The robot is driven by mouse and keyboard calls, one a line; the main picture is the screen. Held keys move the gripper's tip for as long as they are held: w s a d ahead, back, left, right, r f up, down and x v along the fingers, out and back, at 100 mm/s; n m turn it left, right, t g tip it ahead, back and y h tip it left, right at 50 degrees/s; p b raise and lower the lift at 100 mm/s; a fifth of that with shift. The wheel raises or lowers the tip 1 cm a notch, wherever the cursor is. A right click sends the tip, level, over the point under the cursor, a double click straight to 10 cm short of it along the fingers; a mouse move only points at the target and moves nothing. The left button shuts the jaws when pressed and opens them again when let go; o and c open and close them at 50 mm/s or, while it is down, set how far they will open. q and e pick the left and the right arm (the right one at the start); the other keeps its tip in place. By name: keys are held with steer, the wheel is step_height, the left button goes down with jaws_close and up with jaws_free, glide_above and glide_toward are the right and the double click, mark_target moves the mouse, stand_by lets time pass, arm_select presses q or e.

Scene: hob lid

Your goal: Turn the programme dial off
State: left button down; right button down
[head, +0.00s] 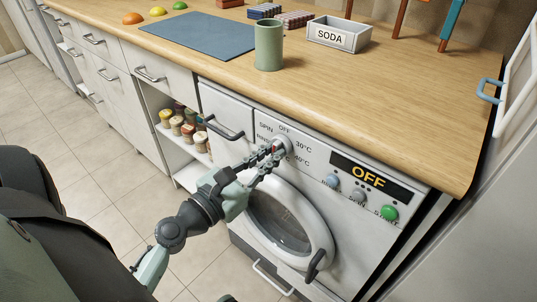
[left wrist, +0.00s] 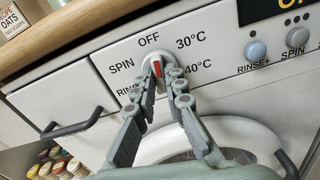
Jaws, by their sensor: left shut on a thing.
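The programme dial (head: 283,145) is a white knob with a red mark on the washing machine's panel (head: 240,108). In the left wrist view the dial (left wrist: 154,60) has OFF printed above it, SPIN and a partly covered rinse label to its left, and 30°C and 40°C to its right. Its grip bar lines up roughly with OFF. My left gripper (head: 271,154) is shut on the dial, with a finger on each side of the bar; the fingers hide part of it. The black display (head: 368,178) reads OFF. My right gripper is not in view.
Right of the dial are the rinse button (head: 332,181), spin button (head: 358,195) and green start button (head: 389,213). The round door (head: 322,235) is below. A drawer handle (head: 224,130) juts out at left. A green cup (head: 269,45) stands on the worktop above.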

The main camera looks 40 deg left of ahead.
arm_select(q)
steer(key=shift+n, duration=0.8)
steer(key=shift+r, duration=0.1)
steer(key=c, duration=1.6)
jaws_free()
